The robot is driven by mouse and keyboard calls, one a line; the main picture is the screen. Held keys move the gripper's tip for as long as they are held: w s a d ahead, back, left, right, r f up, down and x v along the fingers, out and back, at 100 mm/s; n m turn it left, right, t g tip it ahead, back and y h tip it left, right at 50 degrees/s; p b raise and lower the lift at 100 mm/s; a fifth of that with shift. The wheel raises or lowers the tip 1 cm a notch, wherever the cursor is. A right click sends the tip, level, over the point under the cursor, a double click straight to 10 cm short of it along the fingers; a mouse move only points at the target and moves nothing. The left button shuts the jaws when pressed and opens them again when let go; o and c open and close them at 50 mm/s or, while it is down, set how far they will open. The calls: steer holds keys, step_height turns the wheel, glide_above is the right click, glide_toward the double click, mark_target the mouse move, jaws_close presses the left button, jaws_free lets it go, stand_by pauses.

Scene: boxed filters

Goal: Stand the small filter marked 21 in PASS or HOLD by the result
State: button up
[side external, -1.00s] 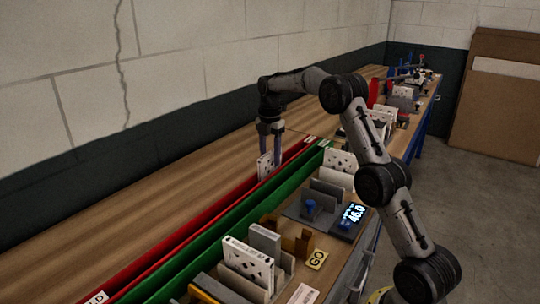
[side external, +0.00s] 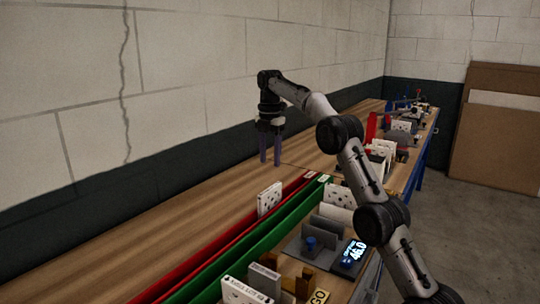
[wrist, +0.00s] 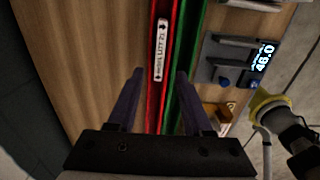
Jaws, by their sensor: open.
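A small white filter (side external: 269,198) stands on edge in the red channel (side external: 222,244). In the wrist view its top-edge label (wrist: 161,50) faces up, and the print seems to end in 21. My gripper (side external: 270,163) is open and empty, raised above the filter and apart from it. In the wrist view the two fingers of my gripper (wrist: 160,74) are spread wide on either side of the channels. The green channel (side external: 262,236) runs alongside the red one. The tester display (side external: 355,251) reads 46.0.
A grey fixture with a blue knob (side external: 310,243) sits beside the display. More white filters stand in racks, one at the near end (side external: 245,291) and one by the far channel end (side external: 338,194). The wood at the left is clear.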

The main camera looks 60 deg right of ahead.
steer(key=s+a+r+m+t, duration=0.1)
steer(key=s+a+r+m, duration=0.3)
steer(key=s+a, duration=0.3)
steer(key=s+a+r+m+t, duration=0.2)
steer(key=s+a+r+m, duration=0.2)
steer(key=s+a, duration=0.3)
steer(key=s+a+f+m+t, duration=0.1)
steer(key=s+a+f+m, duration=0.4)
steer(key=s, duration=0.4)
steer(key=s+a+f+m+t, duration=0.1)
steer(key=s+a+f+m, duration=0.4)
steer(key=s, duration=0.5)
steer(key=shift+s+f+t, duration=0.3)
steer(key=shift+f, duration=0.65)
